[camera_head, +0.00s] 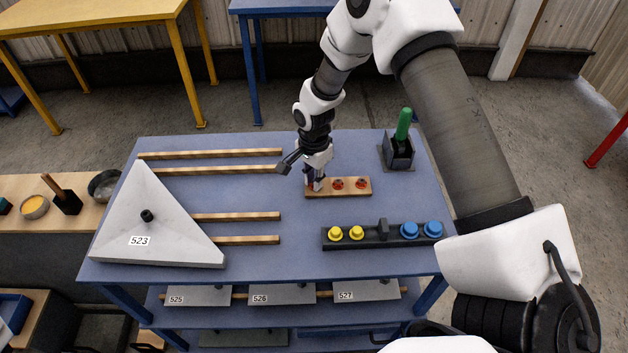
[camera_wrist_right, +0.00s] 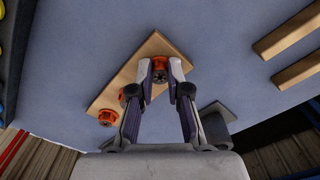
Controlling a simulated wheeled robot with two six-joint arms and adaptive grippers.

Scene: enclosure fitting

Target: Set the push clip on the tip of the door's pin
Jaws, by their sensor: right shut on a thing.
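The door (camera_head: 165,222) is a pale triangular plate marked 523, lying at the left of the blue table. A short dark pin (camera_head: 147,215) stands up from it. My right gripper (camera_head: 315,184) is down at the left end of a wooden block (camera_head: 338,194), far to the right of the door. It is shut on an orange-red push clip (camera_wrist_right: 160,67), which shows between the fingertips in the right wrist view. That clip is at the block; I cannot tell whether it still touches it. Two more clips (camera_head: 338,184) (camera_head: 361,183) sit on the block. My left gripper is out of view.
A dark rack (camera_head: 371,243) with yellow and blue knobs stands at the front right. A dark holder (camera_head: 398,153) with a green handle stands at the back right. Wooden strips (camera_head: 235,216) lie between the door and the block. Bare table surrounds the block.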

